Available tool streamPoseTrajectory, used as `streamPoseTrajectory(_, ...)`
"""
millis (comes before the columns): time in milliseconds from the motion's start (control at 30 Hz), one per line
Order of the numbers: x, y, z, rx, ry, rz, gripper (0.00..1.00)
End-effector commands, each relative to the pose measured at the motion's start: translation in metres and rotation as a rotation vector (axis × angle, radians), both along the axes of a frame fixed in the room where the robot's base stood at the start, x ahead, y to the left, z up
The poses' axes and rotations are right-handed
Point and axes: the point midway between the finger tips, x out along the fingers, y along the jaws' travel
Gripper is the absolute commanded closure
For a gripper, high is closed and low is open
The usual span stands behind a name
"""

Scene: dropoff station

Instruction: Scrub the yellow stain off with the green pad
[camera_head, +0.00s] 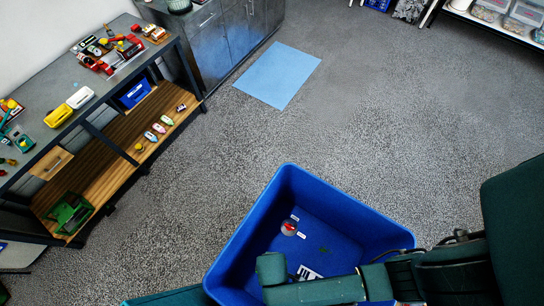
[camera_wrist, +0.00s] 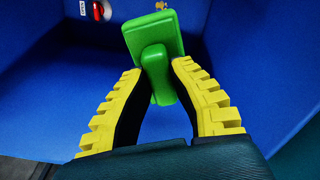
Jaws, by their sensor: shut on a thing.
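The green pad (camera_wrist: 156,36), a flat block with a raised grip on its back, is in the wrist view. My gripper (camera_wrist: 158,72) is shut on the pad's grip, with one yellow ridged finger on either side. The pad's flat part extends beyond the fingertips. Blue surfaces like the walls of the blue bin (camera_head: 240,245) surround it in the wrist view. In the head view my arm reaches over this bin, and the fingers are hidden.
A workbench (camera_head: 60,78) with toys and a yellow tray (camera_head: 58,115) stands at left. A light blue mat (camera_head: 278,75) lies beside grey cabinets (camera_head: 215,45).

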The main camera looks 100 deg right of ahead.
Motion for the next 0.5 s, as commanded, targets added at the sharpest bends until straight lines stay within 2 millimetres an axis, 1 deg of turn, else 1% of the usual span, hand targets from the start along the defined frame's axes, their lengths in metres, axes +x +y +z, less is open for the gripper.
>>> streamPoseTrajectory(33, 0.001, 0.0, -0.026, 0.0, -0.003, 0.0, 1.0)
streamPoseTrajectory(500, 0.001, 0.0, -0.127, -0.001, -0.002, 0.0, 1.0)
